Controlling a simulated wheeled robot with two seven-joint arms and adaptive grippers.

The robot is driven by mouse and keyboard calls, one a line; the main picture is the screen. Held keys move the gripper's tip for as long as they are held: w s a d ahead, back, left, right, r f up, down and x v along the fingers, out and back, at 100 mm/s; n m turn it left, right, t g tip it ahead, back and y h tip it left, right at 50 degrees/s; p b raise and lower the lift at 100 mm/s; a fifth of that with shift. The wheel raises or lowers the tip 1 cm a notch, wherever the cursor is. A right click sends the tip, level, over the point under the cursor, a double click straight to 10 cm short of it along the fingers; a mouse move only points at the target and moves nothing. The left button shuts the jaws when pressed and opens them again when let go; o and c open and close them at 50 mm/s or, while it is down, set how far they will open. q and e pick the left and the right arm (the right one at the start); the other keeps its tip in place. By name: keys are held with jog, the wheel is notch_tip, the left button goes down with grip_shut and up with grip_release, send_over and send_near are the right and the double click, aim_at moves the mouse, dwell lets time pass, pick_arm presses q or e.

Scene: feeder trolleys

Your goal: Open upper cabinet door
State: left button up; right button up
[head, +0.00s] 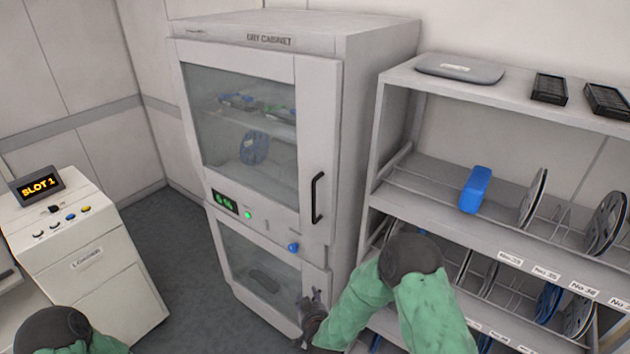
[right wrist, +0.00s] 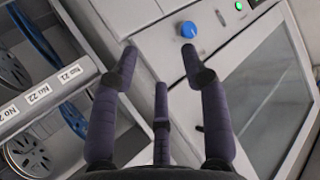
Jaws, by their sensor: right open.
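The tall grey dry cabinet (head: 262,40) stands in the middle of the head view. Its upper door (head: 320,110) has a glass window and appears closed, with a black vertical handle (head: 317,198) on its right side. My right gripper (head: 312,299) is low in front of the lower glass door (head: 262,275), below the upper handle and apart from it. In the right wrist view its fingers (right wrist: 160,68) are spread and empty, near the cabinet's blue knob (right wrist: 188,29). The upper handle is not in that view. My left gripper is out of view; only part of the arm shows.
An open shelf rack (head: 395,75) with reels and a blue object (head: 475,189) stands close to the cabinet's right. A white console (head: 95,255) with a "SLOT 1" display (head: 38,186) is at the left. Grey floor (head: 190,225) is clear between console and cabinet.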

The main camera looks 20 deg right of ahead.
aim_at(315, 202)
jog(key=w+d+r+t+h+p, duration=0.1)
jog(key=r+t+h+p, duration=0.15)
jog(key=r, duration=0.65)
jog(key=w+d+r+m+t+h+p, duration=0.15)
jog(key=r+p, duration=0.25)
jog(key=r, duration=0.5)
jog(key=w+r+t+h+p, duration=0.15)
jog(key=r+p, duration=0.25)
jog(key=r, duration=0.4)
jog(key=shift+g+y, duration=0.35)
jog(key=shift+y, duration=0.1)
jog(key=p+x, duration=0.1)
jog(key=x, duration=0.9)
jog(key=shift+w+p, duration=0.3)
jog(key=shift+p, duration=0.1)
grip_shut()
